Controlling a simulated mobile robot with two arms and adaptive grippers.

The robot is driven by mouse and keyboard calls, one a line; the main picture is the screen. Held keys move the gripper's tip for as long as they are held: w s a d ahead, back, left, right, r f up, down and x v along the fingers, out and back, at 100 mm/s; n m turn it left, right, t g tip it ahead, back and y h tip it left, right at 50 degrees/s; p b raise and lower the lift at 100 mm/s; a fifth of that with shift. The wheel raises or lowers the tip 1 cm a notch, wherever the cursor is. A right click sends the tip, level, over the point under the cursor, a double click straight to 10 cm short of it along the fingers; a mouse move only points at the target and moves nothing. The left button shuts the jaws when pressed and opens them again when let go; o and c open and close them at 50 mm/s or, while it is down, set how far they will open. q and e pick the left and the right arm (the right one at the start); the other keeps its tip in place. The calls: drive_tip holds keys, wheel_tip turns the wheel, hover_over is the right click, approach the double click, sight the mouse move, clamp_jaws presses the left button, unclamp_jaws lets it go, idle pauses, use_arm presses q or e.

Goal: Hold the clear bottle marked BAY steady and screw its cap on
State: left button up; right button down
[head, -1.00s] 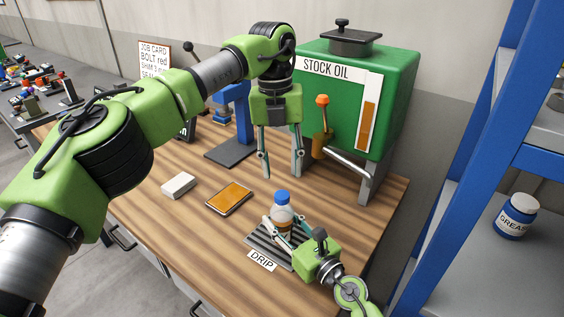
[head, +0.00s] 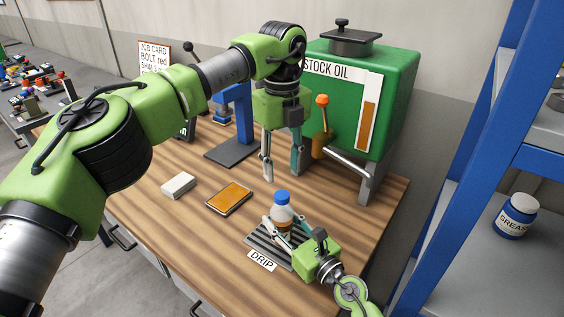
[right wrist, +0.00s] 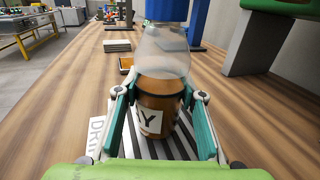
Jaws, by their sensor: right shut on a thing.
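The clear bottle (head: 281,214) stands upright on the dark ribbed DRIP tray (head: 254,240), with amber contents and a blue cap (head: 282,197) on its top. Whether the cap is fully seated I cannot tell. In the right wrist view the bottle (right wrist: 163,65) shows a label (right wrist: 150,121) with only a "Y" readable. My right gripper (head: 284,227) is shut on the bottle's body, one finger on each side. My left gripper (head: 282,176) points down, open and empty, above and behind the cap, apart from it.
The green STOCK OIL tank (head: 350,75) with its orange-knobbed tap (head: 322,125) stands close behind my left gripper. An orange-topped pad (head: 229,197), a pale block (head: 178,186) and a blue stand (head: 238,125) are to the left. The front left of the bench is clear.

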sight(281, 194)
use_arm(q)
wheel_tip(281, 194, down, 8)
drive_tip(key=shift+r, duration=0.2)
drive_tip(key=shift+c, duration=0.3)
clamp_jaws()
drive_tip(key=m, duration=0.6)
drive_tip(key=shift+m, duration=0.4)
drive_tip(key=m, duration=1.5)
drive_tip(key=shift+a, duration=0.1)
drive_tip(key=shift+o, duration=1.1)
unclamp_jaws()
